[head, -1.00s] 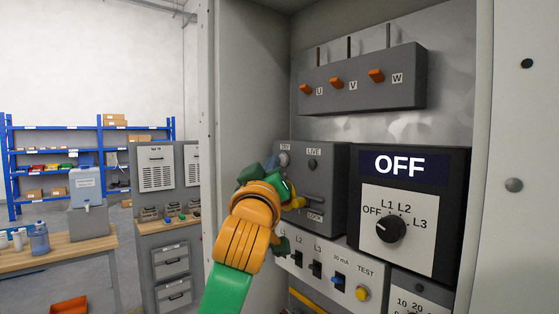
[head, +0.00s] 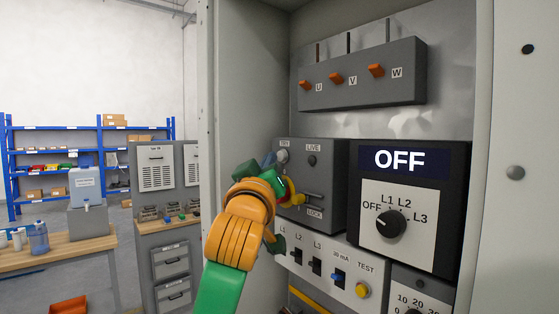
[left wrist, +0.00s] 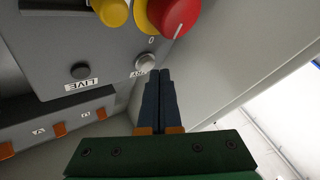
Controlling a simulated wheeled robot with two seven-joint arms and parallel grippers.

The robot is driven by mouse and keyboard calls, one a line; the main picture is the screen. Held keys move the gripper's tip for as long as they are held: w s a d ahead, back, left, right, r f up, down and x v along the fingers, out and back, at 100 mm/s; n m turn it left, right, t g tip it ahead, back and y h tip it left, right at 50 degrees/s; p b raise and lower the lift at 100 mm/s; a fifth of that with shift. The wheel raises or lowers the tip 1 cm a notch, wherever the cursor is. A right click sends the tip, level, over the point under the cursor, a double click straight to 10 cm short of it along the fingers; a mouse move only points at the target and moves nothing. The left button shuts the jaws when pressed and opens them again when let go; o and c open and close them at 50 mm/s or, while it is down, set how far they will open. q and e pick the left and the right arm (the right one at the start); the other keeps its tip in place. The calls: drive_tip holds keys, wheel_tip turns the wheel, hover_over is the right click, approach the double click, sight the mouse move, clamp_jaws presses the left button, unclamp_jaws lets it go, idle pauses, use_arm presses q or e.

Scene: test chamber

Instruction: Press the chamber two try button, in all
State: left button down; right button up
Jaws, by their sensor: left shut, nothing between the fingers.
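The try button (head: 283,157) is a small silver round button at the upper left of a grey switch box (head: 333,185). It also shows in the left wrist view (left wrist: 146,62), with its label partly hidden. My left gripper (head: 268,161) is shut and empty, its dark fingers just left of the button. In the left wrist view its fingertips (left wrist: 156,74) lie just below and right of the button; I cannot tell whether they touch it. The lamp marked LIVE (head: 312,160) is dark. My right gripper is not in view.
A red knob on a yellow base (left wrist: 177,14) and a yellow piece (left wrist: 112,11) sit close to the fingers. The cabinet's side wall (left wrist: 205,60) is close beside them. A meter reading OFF (head: 400,160) is at the right; breakers (head: 315,266) are below.

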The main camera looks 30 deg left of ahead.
use_arm(q)
drive_tip(key=shift+s, duration=0.25)
drive_tip(key=shift+s+a+b, duration=0.35)
drive_tip(key=shift+s, duration=0.4)
drive_tip(key=shift+s+a+b, duration=0.35)
drive_tip(key=shift+s, duration=0.45)
drive_tip(key=shift+s+a+b, duration=0.35)
drive_tip(key=shift+s, duration=0.4)
